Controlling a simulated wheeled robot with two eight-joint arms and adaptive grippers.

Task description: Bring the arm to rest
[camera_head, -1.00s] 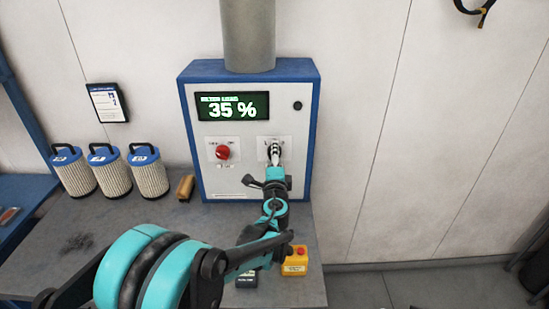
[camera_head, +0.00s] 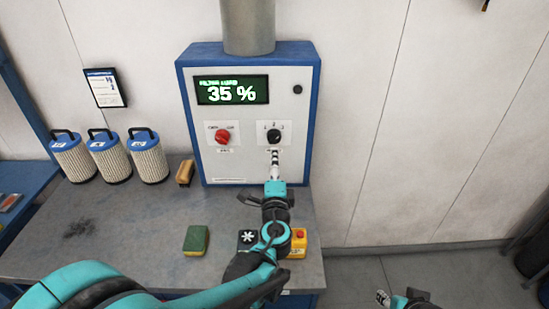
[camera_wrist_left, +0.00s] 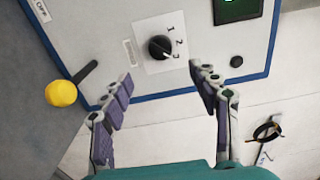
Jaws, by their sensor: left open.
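My left gripper (camera_head: 274,160) is in front of the blue-edged control panel (camera_head: 240,165), just below the black rotary knob (camera_head: 274,136) marked 1, 2, 3. In the left wrist view my left gripper (camera_wrist_left: 163,90) is open and empty. Its two fingers are spread, and the knob (camera_wrist_left: 159,48) lies beyond the fingertips, apart from them. The left arm reaches in from the bottom left over the bench. My right gripper (camera_head: 384,298) barely shows at the bottom right edge; its jaws are too small to read.
The grey bench (camera_head: 130,225) holds several blue-topped filters (camera_head: 108,158), a brush (camera_head: 185,172), a green sponge (camera_head: 196,240), a dark box (camera_head: 248,238) and a yellow box (camera_head: 298,242). A yellow ball (camera_wrist_left: 60,93) on a dark rod shows in the wrist view. The display (camera_head: 232,90) reads 35 %.

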